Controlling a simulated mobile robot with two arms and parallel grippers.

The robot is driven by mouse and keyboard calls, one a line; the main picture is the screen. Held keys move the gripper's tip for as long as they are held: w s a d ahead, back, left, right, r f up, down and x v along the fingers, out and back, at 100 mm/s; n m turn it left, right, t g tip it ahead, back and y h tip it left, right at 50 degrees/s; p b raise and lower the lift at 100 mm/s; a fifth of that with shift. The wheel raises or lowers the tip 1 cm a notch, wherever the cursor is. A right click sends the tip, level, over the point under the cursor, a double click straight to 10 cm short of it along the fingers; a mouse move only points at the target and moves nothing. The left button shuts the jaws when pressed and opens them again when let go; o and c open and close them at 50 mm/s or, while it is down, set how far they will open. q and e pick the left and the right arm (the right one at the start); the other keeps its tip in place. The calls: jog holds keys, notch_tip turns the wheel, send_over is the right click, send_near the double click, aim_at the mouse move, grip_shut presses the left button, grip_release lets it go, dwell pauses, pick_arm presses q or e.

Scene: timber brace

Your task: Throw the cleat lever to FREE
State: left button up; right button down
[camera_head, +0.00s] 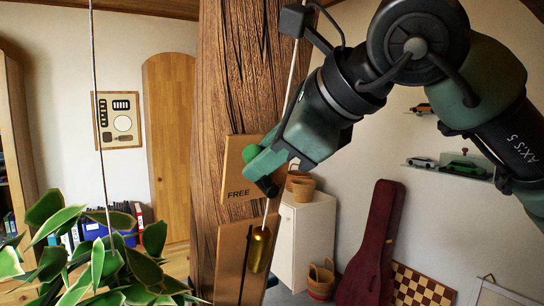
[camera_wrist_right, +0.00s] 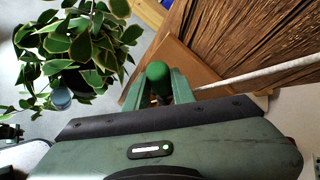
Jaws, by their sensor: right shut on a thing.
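The cleat lever shows as a green knob (camera_head: 250,153) in front of a wooden board (camera_head: 238,208) marked FREE, fixed to the timber post (camera_head: 222,90). The word FREE sits just below and left of the knob. My right gripper (camera_head: 262,166) is shut on the lever's knob. In the right wrist view the green knob (camera_wrist_right: 158,78) sits between the two fingers (camera_wrist_right: 158,92). The lever's shaft and pivot are hidden by the gripper.
A pale rope (camera_head: 292,85) passes behind my right wrist, above a brass weight (camera_head: 258,250) by a lower wooden board (camera_head: 231,262). A leafy plant (camera_head: 105,265) and a thin cord (camera_head: 97,120) are at the left. A white cabinet (camera_head: 306,240) and a dark red instrument case (camera_head: 372,245) stand behind.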

jog(key=shift+s+a+h, duration=0.1)
jog(key=shift+a+h, duration=0.05)
jog(key=shift+h, duration=0.15)
dwell(0.4)
jog(key=c, duration=1.2)
grip_release()
jog(key=shift+a+f, duration=0.1)
jog(key=shift+b+v, duration=1.15)
jog(key=shift+v, duration=2.75)
jog(key=shift+s+f, duration=0.1)
jog(key=shift+s, duration=0.05)
